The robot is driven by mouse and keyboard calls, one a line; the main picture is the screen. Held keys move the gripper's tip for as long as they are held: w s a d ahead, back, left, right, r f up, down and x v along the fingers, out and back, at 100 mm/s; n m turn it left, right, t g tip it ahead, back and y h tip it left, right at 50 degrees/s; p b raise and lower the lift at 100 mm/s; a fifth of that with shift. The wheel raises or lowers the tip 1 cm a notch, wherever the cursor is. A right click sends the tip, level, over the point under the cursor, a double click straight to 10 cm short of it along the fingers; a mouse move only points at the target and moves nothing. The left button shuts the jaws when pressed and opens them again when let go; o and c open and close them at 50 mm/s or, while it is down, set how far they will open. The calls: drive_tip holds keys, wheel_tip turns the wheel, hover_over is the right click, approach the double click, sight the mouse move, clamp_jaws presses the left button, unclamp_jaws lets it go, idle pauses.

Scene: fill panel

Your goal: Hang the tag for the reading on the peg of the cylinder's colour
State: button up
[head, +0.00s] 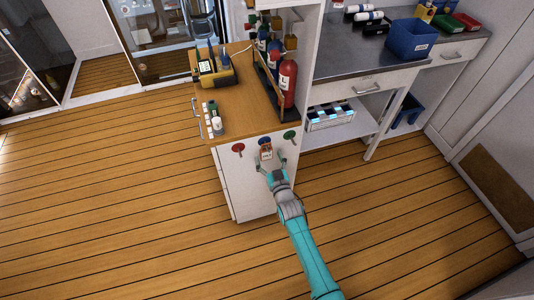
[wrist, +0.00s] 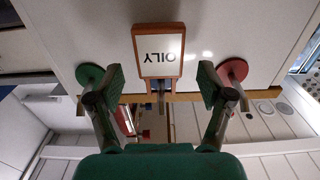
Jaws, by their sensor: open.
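A tag (head: 266,154) with an orange-brown frame and a white face is at the middle peg on the cabinet's white front. In the wrist view, the tag (wrist: 158,52) reads OILY, upside down; it appears to hang on that peg, whose disc looks blue. A red peg disc (head: 238,148) is to its left and a green peg disc (head: 289,136) to its right. My gripper (head: 270,165) is open just in front of the tag, with fingers apart and nothing between the fingertips. A red cylinder (head: 287,84) labelled L stands on the cabinet, with blue cylinders behind it.
A yellow meter (head: 216,71) sits on the wooden cabinet top (head: 240,110). A white jar (head: 217,126), a green-capped bottle and several small white pieces are near its left edge. A steel bench with a blue bin (head: 411,39) is at right. The floor left is clear.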

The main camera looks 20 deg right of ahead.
drive_tip(key=s, duration=0.9)
drive_tip(key=s+r+g, duration=0.1)
drive_tip(key=s+r, duration=0.1)
drive_tip(key=s, duration=2.3)
drive_tip(key=s+r+g, duration=0.2)
drive_tip(key=s+r, duration=1.4)
drive_tip(key=s, duration=0.2)
drive_tip(key=shift+s, duration=0.4)
